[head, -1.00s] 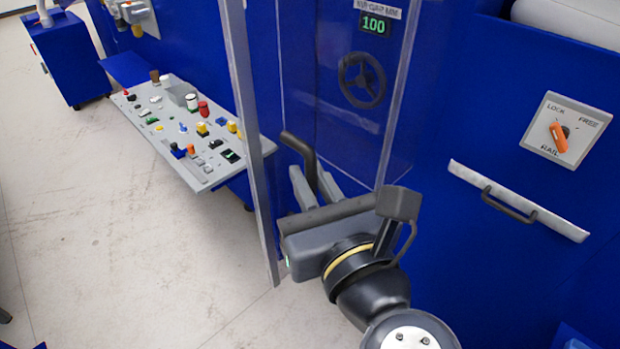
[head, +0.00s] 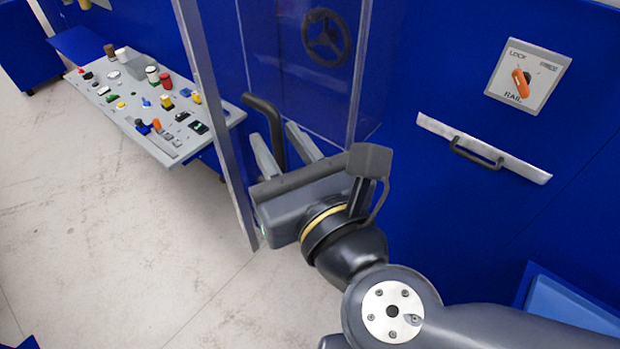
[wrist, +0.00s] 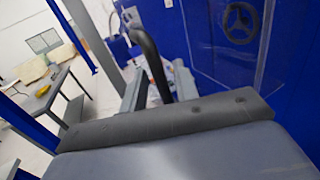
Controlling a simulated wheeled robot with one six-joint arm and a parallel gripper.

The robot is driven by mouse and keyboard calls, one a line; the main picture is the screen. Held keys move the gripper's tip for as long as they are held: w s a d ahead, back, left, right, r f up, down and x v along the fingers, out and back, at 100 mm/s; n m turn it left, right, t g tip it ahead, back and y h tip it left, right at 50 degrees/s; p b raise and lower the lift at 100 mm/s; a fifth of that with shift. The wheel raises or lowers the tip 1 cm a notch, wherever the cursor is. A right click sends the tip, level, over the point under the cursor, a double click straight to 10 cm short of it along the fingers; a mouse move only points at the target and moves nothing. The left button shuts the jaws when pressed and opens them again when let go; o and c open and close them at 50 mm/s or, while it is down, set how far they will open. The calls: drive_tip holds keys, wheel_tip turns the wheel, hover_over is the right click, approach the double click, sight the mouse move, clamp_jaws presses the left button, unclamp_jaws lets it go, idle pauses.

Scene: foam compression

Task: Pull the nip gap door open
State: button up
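The nip gap door appears to be the clear panel (head: 352,100) in front of a blue recess with a dark handwheel (head: 326,38); I cannot tell whether it is ajar. A dark curved bar handle (head: 262,108) stands near its left side. My gripper (head: 287,138) is at this handle, its two grey fingers apart with the handle between them. In the wrist view, the handle (wrist: 150,60) rises between the fingers, and a gap shows beside it. The handle's lower end is hidden by my gripper.
A grey upright post (head: 212,110) stands left of the handle. A control panel (head: 165,148) with several knobs is at left. Right of the door are a LOCK/RAIL switch plate (head: 540,62) and a drawer-like handle (head: 475,153). Open floor (head: 100,250) lies at front left.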

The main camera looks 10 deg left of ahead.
drive_tip(key=v, duration=0.9)
drive_tip(key=shift+s+d, duration=0.25)
idle(0.5)
drive_tip(key=shift+w+a, duration=0.1)
drive_tip(key=shift+w, duration=0.1)
idle(0.8)
drive_tip(key=shift+x, duration=2.25)
drive_tip(key=shift+a, duration=0.1)
drive_tip(key=shift+s, duration=0.15)
